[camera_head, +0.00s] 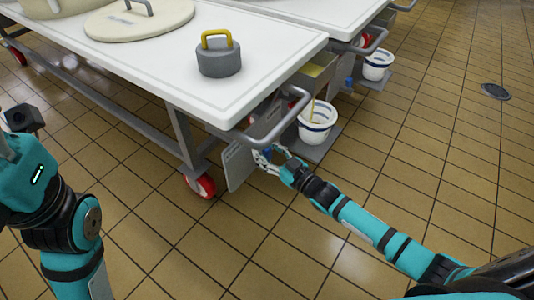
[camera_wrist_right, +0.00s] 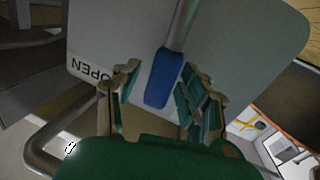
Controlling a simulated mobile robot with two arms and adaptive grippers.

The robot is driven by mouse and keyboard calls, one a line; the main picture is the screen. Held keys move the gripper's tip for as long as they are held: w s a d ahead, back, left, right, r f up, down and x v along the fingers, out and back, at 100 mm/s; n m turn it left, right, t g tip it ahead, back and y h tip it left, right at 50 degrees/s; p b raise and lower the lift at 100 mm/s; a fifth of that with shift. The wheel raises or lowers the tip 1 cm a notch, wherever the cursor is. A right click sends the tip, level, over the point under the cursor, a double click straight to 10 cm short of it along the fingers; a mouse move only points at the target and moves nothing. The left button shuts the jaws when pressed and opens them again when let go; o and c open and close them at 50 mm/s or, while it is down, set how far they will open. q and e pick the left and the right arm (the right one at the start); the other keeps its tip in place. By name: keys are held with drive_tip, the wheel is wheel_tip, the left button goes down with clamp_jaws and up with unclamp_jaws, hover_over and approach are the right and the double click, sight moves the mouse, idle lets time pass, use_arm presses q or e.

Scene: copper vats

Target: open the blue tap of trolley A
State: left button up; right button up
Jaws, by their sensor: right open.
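A white-topped trolley (camera_head: 255,75) stands in front of me; I see no letter on it. At its near end, below the top, a grey plate (camera_head: 237,165) hangs. My right gripper (camera_head: 270,157) is beside this plate, with a bit of the blue tap showing at its fingers. In the right wrist view, the blue tap handle (camera_wrist_right: 163,78) sits on a grey metal stem, between the spread fingers of my right gripper (camera_wrist_right: 160,95). An upside-down "OPEN" label (camera_wrist_right: 92,68) is on the plate behind. The left arm shows, but its fingers are out of frame.
A grey bar handle (camera_head: 283,120) juts from the trolley's end, close above my right gripper. A white bucket (camera_head: 317,121) stands just beyond, with a thin yellowish line above it. A grey weight (camera_head: 218,60) sits on the trolley top.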

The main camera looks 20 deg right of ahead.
clamp_jaws()
drive_tip(key=shift+f, duration=0.1)
idle(0.6)
